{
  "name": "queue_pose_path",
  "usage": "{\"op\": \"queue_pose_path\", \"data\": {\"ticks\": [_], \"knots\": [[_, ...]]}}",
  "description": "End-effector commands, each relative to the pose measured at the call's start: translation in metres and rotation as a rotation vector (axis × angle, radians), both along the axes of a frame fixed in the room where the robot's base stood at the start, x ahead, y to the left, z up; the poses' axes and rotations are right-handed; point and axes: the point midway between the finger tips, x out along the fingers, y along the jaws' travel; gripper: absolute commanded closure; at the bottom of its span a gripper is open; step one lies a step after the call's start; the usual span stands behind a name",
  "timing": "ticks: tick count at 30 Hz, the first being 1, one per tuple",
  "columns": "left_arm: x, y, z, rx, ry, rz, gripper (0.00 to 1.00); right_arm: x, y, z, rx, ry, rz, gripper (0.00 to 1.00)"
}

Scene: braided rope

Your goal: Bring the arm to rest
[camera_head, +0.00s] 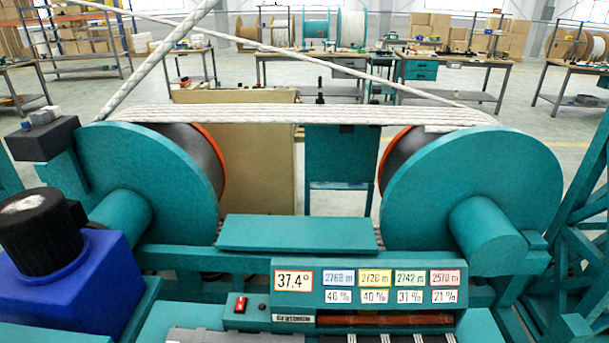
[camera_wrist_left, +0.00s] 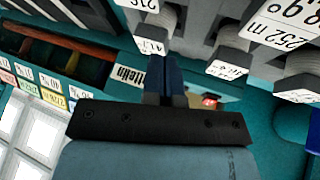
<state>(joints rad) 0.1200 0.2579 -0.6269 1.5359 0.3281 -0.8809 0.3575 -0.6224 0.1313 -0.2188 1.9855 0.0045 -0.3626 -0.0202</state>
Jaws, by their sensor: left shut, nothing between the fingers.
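My left gripper (camera_wrist_left: 166,68) shows only in the left wrist view. Its two dark blue fingers are together with nothing between them. They are over the teal machine panel (camera_wrist_left: 262,130), beside a white lettered label (camera_wrist_left: 134,77). A small red switch (camera_wrist_left: 209,101) shows just right of the fingers. I cannot tell whether the fingertips touch anything. Neither gripper shows in the head view. There, pale braided rope (camera_head: 300,114) runs in several strands across two teal wheels (camera_head: 150,180) (camera_head: 475,182), with one strand rising to the upper left.
A readout panel (camera_head: 368,262) reads 37.4° and stands below the wheels. A red switch (camera_head: 240,304) is left of it. A blue block with a black cap (camera_head: 40,232) is at left. Workbenches (camera_head: 310,57) stand far back across open floor.

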Motion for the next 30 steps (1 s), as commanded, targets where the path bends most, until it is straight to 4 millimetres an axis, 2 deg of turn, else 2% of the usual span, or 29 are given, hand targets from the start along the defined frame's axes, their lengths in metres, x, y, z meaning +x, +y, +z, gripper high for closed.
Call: {"op": "queue_pose_path", "data": {"ticks": [1,5,9,15,18,21,30], "knots": [[-0.023,-0.002,-0.003,-0.027,-0.031,0.0,1.0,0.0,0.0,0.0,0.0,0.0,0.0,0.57],[-0.066,0.006,0.001,-0.058,-0.142,0.011,1.0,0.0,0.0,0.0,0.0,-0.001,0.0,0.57],[-0.113,0.029,0.012,-0.043,-0.267,0.039,1.0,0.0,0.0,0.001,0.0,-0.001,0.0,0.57],[-0.168,0.071,0.032,0.042,-0.408,0.073,1.0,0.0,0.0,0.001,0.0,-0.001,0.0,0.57],[-0.184,0.085,0.04,0.08,-0.448,0.079,1.0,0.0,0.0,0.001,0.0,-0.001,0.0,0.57],[-0.192,0.093,0.044,0.103,-0.47,0.08,1.0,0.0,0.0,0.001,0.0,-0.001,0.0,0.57],[-0.194,0.094,0.045,0.109,-0.476,0.079,1.0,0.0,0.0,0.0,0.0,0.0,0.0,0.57]]}}
